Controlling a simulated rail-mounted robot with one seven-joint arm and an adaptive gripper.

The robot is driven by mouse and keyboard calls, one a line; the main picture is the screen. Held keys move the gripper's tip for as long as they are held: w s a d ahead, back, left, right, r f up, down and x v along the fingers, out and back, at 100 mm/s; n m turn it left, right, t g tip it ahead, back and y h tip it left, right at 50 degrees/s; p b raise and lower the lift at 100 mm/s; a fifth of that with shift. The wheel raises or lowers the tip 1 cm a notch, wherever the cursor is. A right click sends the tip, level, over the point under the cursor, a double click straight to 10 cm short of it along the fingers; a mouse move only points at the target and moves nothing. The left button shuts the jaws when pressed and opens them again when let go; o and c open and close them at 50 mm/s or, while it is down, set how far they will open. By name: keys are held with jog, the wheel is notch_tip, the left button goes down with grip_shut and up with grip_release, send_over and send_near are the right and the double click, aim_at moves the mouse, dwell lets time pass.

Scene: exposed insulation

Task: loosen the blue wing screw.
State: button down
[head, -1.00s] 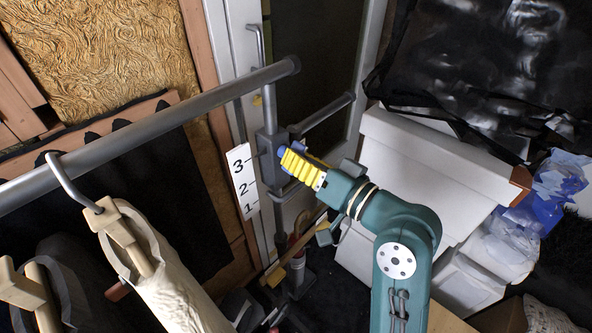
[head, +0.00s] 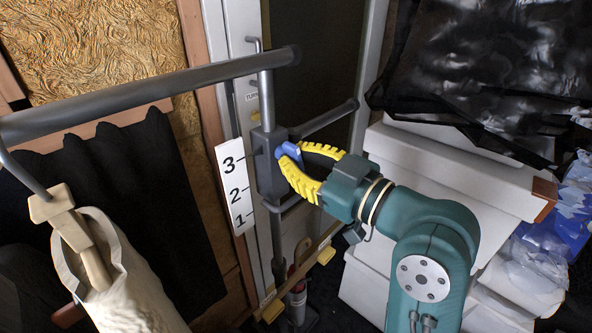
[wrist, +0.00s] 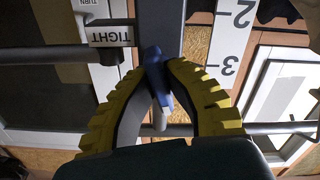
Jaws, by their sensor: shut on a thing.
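The blue wing screw (head: 291,152) sits on the grey clamp block (head: 267,168) on the upright post of the rack. In the wrist view the blue wing screw (wrist: 157,78) stands between the tips of the yellow fingers. My gripper (head: 297,160) reaches in from the right, its two yellow fingers bowed around the screw and their tips closed on it. In the wrist view my gripper (wrist: 156,72) has its fingertips on both sides of the screw's wing. A "TIGHT" label (wrist: 111,36) shows upper left of the screw there.
A white scale (head: 235,187) numbered 1 to 3 stands left of the block. A long grey rail (head: 150,95) crosses above, with a hanger and pale cloth (head: 115,275) at left. White boxes (head: 440,175) stand close on the right.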

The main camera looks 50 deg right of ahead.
jog(key=shift+n+b, duration=0.75)
jog(key=shift+n, duration=0.55)
jog(key=c, duration=1.1)
grip_release()
jog(key=shift+w, duration=0.1)
jog(key=s, duration=1.2)
